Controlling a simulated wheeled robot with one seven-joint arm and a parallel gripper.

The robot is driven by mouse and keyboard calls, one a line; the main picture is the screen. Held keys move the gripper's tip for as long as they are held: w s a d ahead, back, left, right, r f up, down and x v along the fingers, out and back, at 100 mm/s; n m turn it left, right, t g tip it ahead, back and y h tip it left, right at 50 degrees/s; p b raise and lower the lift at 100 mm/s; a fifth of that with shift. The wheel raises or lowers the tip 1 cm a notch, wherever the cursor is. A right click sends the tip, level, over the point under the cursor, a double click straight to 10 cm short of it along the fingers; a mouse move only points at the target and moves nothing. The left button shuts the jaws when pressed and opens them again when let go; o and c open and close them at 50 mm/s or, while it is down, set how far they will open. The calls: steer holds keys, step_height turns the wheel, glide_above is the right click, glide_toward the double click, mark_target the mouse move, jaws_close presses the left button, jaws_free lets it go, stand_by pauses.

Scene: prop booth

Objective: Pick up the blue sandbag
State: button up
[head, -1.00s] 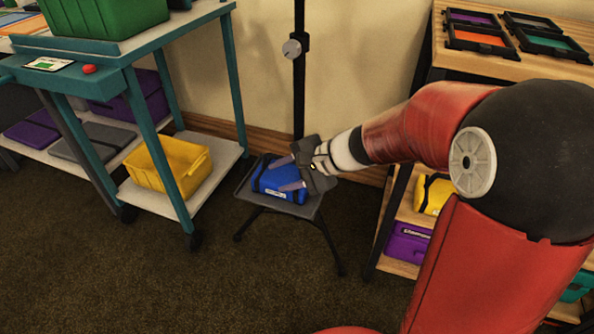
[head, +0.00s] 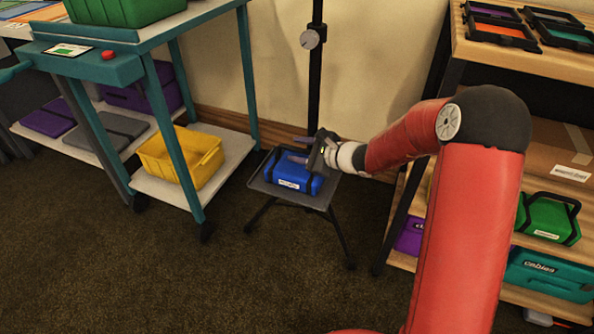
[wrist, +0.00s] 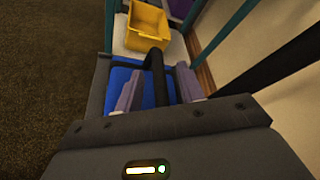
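The blue sandbag (head: 290,178), with black straps and a white label, rests on a small grey stand (head: 264,187) in the head view. It also shows, partly hidden, in the wrist view (wrist: 120,80). My gripper (head: 295,149) is at the bag's upper right side, its fingers pointing left over the bag. In the wrist view the fingers of my gripper (wrist: 160,70) are apart, with a black strap or handle between them. I see no grip on the strap. Contact with the bag is unclear.
A teal cart with a yellow bin (head: 182,156) on its lower shelf stands at left. A black pole (head: 315,75) rises behind the stand. A wooden shelf unit (head: 520,60) with trays and bags is at right. The floor in front is clear.

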steer(key=shift+w+a+f, duration=0.2)
steer(key=shift+w+a, duration=0.05)
steer(key=shift+a, duration=0.15)
jaws_close()
stand_by(1.1)
steer(key=shift+r, duration=0.2)
